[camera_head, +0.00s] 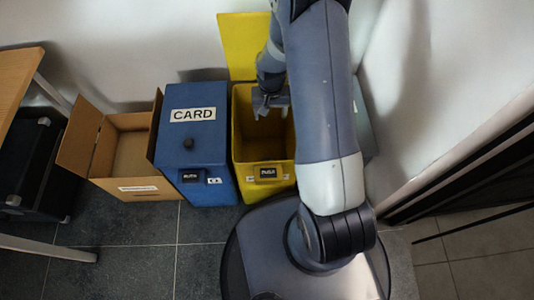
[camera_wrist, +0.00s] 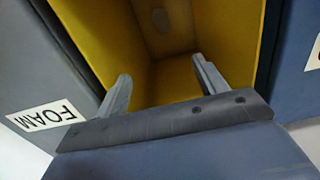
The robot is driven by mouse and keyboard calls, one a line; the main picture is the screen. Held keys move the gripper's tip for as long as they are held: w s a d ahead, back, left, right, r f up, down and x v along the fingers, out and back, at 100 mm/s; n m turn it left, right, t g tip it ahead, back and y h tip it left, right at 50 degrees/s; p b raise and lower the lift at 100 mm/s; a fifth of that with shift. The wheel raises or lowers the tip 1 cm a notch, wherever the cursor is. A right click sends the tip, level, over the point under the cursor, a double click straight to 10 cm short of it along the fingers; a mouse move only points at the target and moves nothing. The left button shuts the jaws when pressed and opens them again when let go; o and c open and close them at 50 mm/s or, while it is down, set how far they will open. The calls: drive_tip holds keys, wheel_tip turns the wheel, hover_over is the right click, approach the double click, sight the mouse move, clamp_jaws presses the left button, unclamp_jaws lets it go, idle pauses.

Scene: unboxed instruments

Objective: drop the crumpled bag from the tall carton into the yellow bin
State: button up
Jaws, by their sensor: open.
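The yellow bin (camera_head: 265,180) stands with its lid (camera_head: 243,45) raised against the wall. My gripper (camera_head: 270,108) is over its mouth, pointing down, open and with nothing between the fingers. In the wrist view, the two fingers (camera_wrist: 161,70) are apart above the yellow bin's inside (camera_wrist: 95,35). A dull greyish shape (camera_wrist: 165,22) lies deep in that bin; it is too dim to tell whether it is the crumpled bag. An open brown carton (camera_head: 132,187) stands at the left with its flaps out. I see no bag in the visible part of it.
A closed blue bin (camera_head: 195,145) marked CARD stands between the carton and the yellow bin. A grey bin marked FOAM (camera_wrist: 45,117) is on the yellow bin's other side. A table (camera_head: 18,75) and black case (camera_head: 30,160) are at the far left. Tiled floor (camera_head: 130,270) is clear in front.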

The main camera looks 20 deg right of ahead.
wheel_tip(320, 180, up, 9)
drive_tip(key=p, duration=0.2)
wheel_tip(320, 180, down, 11)
drive_tip(key=b, duration=0.3)
wheel_tip(320, 180, up, 6)
drive_tip(key=p, duration=0.4)
drive_tip(key=shift+f, duration=0.1)
idle(0.3)
